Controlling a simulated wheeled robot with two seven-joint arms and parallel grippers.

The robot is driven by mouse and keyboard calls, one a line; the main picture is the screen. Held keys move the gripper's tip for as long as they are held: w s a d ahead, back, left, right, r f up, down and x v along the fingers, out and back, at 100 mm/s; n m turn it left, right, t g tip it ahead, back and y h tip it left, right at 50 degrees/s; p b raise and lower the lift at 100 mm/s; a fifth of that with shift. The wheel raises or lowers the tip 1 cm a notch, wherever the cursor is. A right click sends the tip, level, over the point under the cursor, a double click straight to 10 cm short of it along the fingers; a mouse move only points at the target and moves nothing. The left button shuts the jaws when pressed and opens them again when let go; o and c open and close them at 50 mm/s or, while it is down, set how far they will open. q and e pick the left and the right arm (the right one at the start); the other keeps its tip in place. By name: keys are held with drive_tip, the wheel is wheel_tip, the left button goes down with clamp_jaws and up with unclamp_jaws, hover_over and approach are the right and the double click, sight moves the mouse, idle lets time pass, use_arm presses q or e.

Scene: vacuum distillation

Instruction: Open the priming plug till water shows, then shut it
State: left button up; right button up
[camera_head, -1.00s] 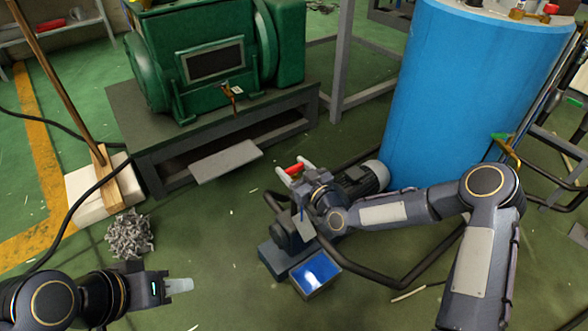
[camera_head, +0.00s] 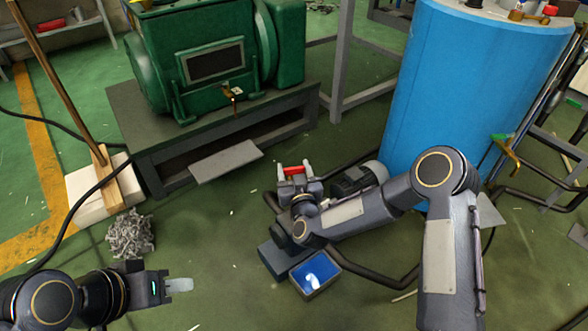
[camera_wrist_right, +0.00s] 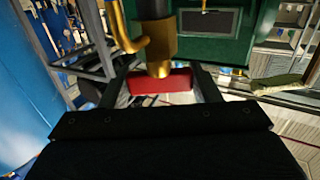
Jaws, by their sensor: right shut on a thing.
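My right gripper (camera_head: 294,172) is shut on a red handle (camera_head: 291,170), which lies crosswise between its two pale fingers. In the right wrist view the red handle (camera_wrist_right: 160,82) spans the two fingers, with a brass fitting (camera_wrist_right: 161,55) and a curved brass tube (camera_wrist_right: 122,25) just beyond it. I cannot tell whether this handle belongs to the priming plug. The pump body below is largely hidden by my right arm. My left gripper (camera_head: 180,285) is at the lower left, away from the pump; its fingers show edge-on.
A large blue tank (camera_head: 465,95) stands right, a green machine (camera_head: 205,65) on a dark base behind. Grey shavings (camera_head: 130,234) lie left. Dark pipes run around the pump.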

drive_tip(key=m+h, duration=0.2)
drive_tip(key=h, duration=0.1)
drive_tip(key=m+h, duration=0.1)
drive_tip(key=h, duration=0.2)
drive_tip(key=shift+a+r+m, duration=0.1)
drive_tip(key=shift+a+m, duration=0.05)
drive_tip(key=shift+m, duration=0.25)
drive_tip(key=m+g+h+p, duration=0.1)
drive_tip(key=m+h, duration=0.2)
drive_tip(key=h, duration=0.2)
drive_tip(key=shift+m, duration=0.3)
drive_tip(key=m+g+h, duration=0.2)
drive_tip(key=h, duration=0.1)
drive_tip(key=shift+m+g+h, duration=0.3)
drive_tip(key=shift+h, duration=0.1)
drive_tip(key=shift+m+g+h+b, duration=0.4)
drive_tip(key=shift+m+g+h, duration=1)
drive_tip(key=shift+g+h, duration=0.15)
drive_tip(key=shift+g, duration=0.25)
drive_tip(key=o, duration=1)
